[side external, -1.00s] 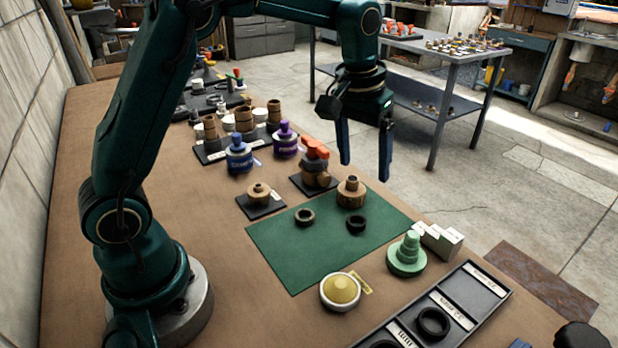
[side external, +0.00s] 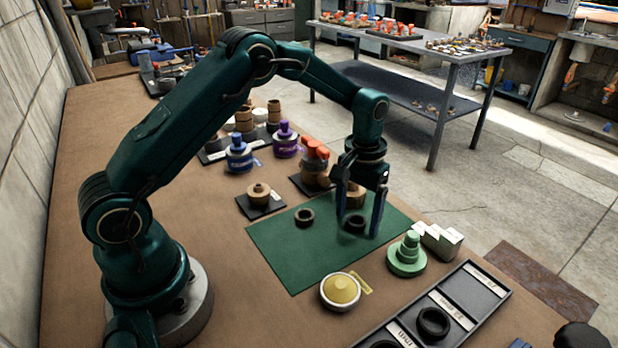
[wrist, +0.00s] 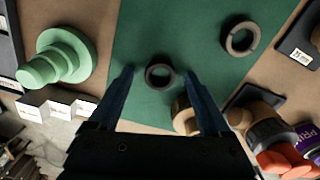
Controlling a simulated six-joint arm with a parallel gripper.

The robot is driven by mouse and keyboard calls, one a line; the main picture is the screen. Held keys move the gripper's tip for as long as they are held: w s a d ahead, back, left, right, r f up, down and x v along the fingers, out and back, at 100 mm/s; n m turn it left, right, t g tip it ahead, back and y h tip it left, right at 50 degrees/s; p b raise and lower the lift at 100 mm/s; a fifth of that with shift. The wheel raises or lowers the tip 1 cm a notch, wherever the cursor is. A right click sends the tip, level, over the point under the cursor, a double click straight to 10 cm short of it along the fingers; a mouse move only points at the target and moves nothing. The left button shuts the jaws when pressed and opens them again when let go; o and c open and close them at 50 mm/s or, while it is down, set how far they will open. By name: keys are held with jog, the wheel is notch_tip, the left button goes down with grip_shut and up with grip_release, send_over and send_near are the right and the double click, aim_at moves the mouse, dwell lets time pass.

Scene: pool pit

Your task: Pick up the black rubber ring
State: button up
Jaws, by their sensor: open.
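The black rubber ring (side external: 355,223) lies flat on the green mat (side external: 290,265), near its right side. In the wrist view the black ring (wrist: 159,72) shows between and just beyond the fingertips. A brown ring (side external: 304,217) lies on the mat to its left, and this brown ring also shows at the upper right of the wrist view (wrist: 241,38). My gripper (side external: 358,222) is open and empty, pointing down over the black ring with one finger to either side of it. In the wrist view my gripper (wrist: 159,70) has its fingers apart. Fingertip height above the mat is hard to tell.
A brass-coloured fitting (wrist: 184,116) stands close to one finger. A green stepped piece (side external: 407,255) and white boxes (side external: 438,240) stand right of the mat. A yellow-topped dish (side external: 340,291) stands at its front edge. A black tray (side external: 490,284) holds more black rings.

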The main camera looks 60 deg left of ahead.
grip_shut()
jog(key=shift+r, duration=0.15)
jog(key=shift+r, duration=0.6)
notch_tip(320, 180, up, 3)
jog(key=shift+f, duration=0.15)
jog(key=s+a+r, duration=0.5)
jog(key=a+r, duration=0.2)
jog(key=a, duration=0.3)
jog(key=shift+s+a, duration=0.15)
jog(key=shift+s, duration=0.1)
